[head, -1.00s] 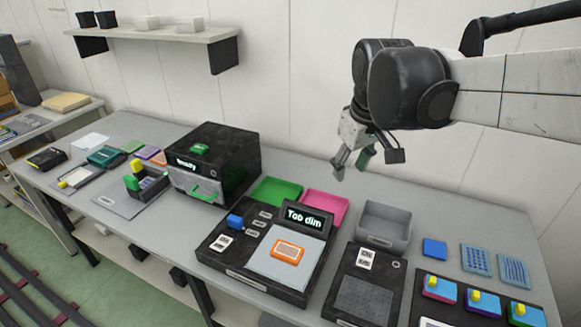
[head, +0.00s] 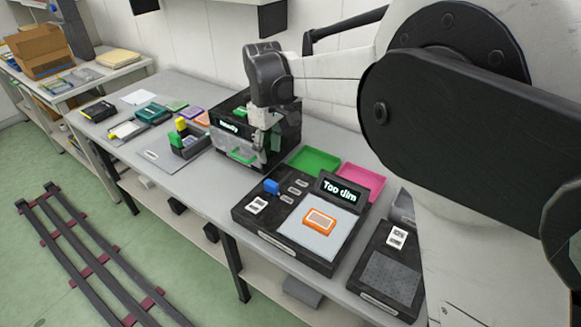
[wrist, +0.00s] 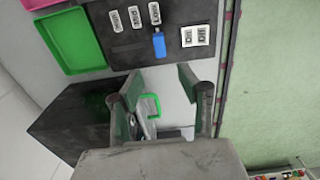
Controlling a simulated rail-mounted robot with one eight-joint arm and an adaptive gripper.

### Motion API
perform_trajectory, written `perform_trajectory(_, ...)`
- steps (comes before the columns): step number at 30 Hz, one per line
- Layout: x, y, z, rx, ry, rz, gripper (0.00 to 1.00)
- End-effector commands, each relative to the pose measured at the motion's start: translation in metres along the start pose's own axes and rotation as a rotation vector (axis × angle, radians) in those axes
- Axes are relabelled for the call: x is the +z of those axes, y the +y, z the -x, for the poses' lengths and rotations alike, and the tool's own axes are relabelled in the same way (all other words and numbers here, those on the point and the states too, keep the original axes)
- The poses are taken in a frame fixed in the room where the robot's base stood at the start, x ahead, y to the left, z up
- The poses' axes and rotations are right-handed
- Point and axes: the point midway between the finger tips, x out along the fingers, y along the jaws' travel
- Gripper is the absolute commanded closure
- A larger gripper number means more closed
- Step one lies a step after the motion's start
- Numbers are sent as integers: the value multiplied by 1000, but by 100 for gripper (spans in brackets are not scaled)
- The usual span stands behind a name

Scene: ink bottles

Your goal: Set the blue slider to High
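The blue slider (head: 271,186) is a small block on the black control panel (head: 243,217) with the "Too dim" display (head: 342,190). It also shows in the wrist view (wrist: 159,45), beyond my fingertips. Three small grey labels (head: 295,190) stand beside it; their wording is too small to read surely. In the wrist view the slider lies nearest the right-hand label (wrist: 154,13) of the three. My gripper (wrist: 150,86) is open and empty, apart from the slider. In the head view my gripper (head: 263,146) hangs in front of the black box.
The black box (head: 285,132) with a green handle (head: 241,156) stands left of the panel. An orange-framed piece (head: 319,221) lies on the panel's pale plate. Green (head: 314,160) and pink (head: 362,182) trays lie behind. Another black device (head: 380,282) stands right.

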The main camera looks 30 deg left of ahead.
Motion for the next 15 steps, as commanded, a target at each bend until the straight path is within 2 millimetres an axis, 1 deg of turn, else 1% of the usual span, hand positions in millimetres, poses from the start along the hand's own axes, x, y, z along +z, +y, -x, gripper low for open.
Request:
perform_trajectory(5, 0, 0, -19, 0, 0, 0, 64)
perform_trajectory(15, 0, 0, -81, 0, 0, -2, 64)
